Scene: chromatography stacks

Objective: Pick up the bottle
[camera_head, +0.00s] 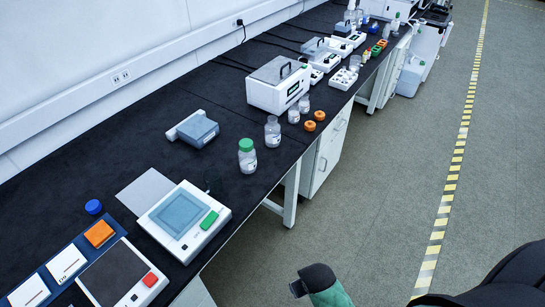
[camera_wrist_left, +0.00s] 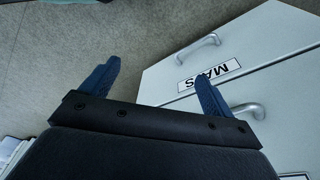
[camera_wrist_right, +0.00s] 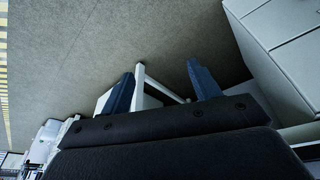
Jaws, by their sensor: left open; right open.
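A clear bottle with a green cap (camera_head: 247,157) stands upright near the front edge of the black bench in the head view. Several smaller clear bottles stand beyond it, one of them with a grey cap (camera_head: 272,131). The frames do not show which bottle is meant. My left gripper (camera_wrist_left: 155,76) is open and empty in the left wrist view, over the floor and facing white cabinet drawers. My right gripper (camera_wrist_right: 160,73) is open and empty in the right wrist view, over the floor beside the bench legs. No bottle shows between either pair of fingers.
A white device with a screen (camera_head: 185,220) sits in front of the green-capped bottle. A grey-blue device (camera_head: 193,130) lies behind it. A white lidded box (camera_head: 278,84) stands farther along. Two orange caps (camera_head: 314,121) lie near the edge.

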